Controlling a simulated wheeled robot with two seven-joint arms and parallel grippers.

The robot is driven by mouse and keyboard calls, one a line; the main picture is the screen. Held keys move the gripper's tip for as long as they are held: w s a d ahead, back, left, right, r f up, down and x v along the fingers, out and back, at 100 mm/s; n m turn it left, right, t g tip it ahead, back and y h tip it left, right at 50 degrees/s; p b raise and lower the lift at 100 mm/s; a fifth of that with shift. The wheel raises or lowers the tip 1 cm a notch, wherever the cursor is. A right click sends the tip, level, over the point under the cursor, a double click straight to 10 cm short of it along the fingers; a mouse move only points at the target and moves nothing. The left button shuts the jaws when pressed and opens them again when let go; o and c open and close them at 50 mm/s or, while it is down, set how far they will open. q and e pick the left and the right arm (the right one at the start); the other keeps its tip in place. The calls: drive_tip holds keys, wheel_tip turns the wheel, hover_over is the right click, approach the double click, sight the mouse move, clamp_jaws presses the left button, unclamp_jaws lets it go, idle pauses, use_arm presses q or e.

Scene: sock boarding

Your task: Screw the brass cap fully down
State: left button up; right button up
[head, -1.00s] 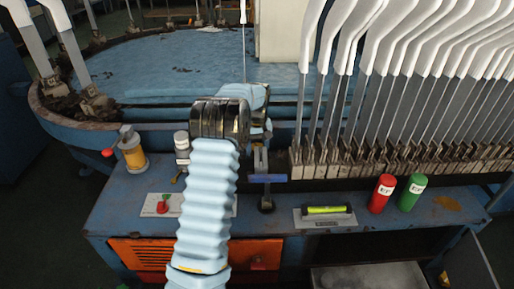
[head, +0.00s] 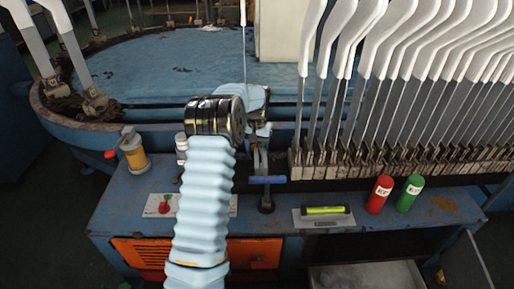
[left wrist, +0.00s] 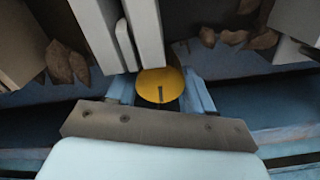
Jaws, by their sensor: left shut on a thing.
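The brass cap (left wrist: 160,83) is a round yellow disc with a short dark mark on it, in the middle of the left wrist view. The blue fingers of my left gripper (left wrist: 160,92) stand on either side of it and are shut on it. In the head view my left arm reaches up from the bottom centre, and its black wrist hides the cap and most of the gripper (head: 258,128). Whatever lies under the cap is hidden, so I cannot tell how far down it sits. My right gripper is in neither view.
A row of white sock boards (head: 400,40) on metal stems stands at the right. A red cylinder (head: 379,195) and a green cylinder (head: 409,193) stand on the blue bench, near a yellow-green level vial (head: 326,210). A yellow canister (head: 133,154) stands at the left.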

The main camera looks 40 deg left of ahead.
use_arm(q)
drive_tip(key=shift+s, duration=0.1)
idle(0.4)
drive_tip(key=o, duration=1)
drive_tip(key=shift+o, duration=0.2)
wheel_tip(320, 180, up, 14)
drive_tip(key=p, duration=0.1)
drive_tip(key=shift+f, duration=0.1)
